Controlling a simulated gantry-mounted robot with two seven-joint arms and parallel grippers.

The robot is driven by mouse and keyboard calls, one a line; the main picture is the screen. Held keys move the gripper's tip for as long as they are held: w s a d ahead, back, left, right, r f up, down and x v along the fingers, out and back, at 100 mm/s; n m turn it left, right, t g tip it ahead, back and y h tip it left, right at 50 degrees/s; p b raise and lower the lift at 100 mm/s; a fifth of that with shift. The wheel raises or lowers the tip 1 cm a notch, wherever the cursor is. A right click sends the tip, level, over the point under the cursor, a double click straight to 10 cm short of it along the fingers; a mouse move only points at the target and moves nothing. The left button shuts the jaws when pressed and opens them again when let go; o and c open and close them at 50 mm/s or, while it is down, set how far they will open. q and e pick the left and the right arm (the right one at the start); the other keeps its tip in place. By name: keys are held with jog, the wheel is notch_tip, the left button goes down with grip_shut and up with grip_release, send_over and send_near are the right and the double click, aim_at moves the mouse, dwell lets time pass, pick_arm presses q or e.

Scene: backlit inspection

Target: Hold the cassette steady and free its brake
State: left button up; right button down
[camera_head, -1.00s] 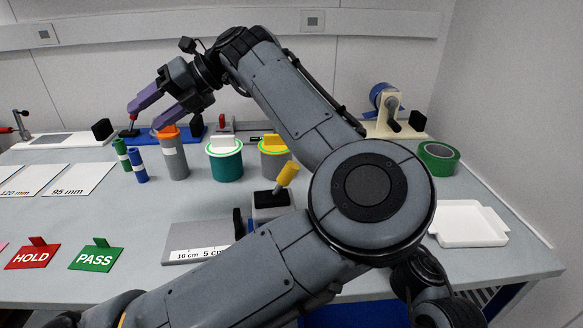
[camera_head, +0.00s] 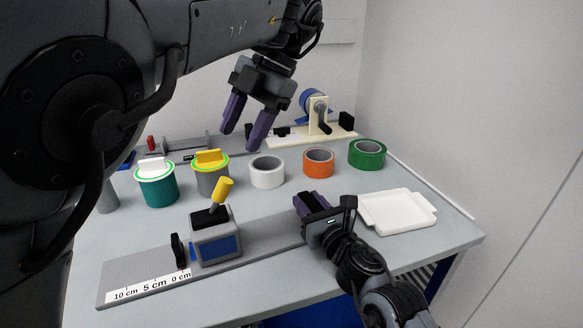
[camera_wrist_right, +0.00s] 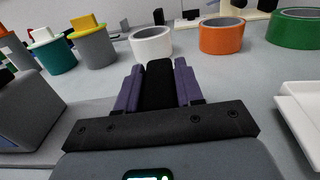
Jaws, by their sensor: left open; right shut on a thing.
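A grey block (camera_head: 215,247) with a blue front panel and a tilted yellow-tipped lever (camera_head: 222,190) sits on a long grey base (camera_head: 140,272) with a centimetre scale; I take it for the cassette and its brake. A black upright plate (camera_head: 179,250) stands just left of it. My right gripper (camera_head: 312,202), near the base's right end, is shut on a black upright piece (camera_wrist_right: 158,85), seen between its purple fingers in the right wrist view. My left gripper (camera_head: 248,120) is open and empty, above and behind the block, over the row of canisters and rolls.
A teal canister (camera_head: 157,190) and a yellow-lidded canister (camera_head: 212,183) stand behind the block. White (camera_head: 267,180), orange (camera_head: 318,171) and green (camera_head: 367,155) tape rolls lie to their right. A white tray (camera_head: 397,212) lies right of my right gripper. My left arm covers the upper left.

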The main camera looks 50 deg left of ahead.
aim_at(227, 180)
pick_arm(q)
jog(key=shift+m, duration=0.3)
jog(key=shift+d+x, duration=0.2)
jog(key=shift+x, duration=0.95)
jog(key=shift+d+x, duration=0.2)
jog(key=shift+x, duration=0.95)
jog(key=shift+d+x, duration=0.2)
jog(key=shift+x, duration=2.95)
jog(key=shift+d+f, duration=0.1)
grip_shut()
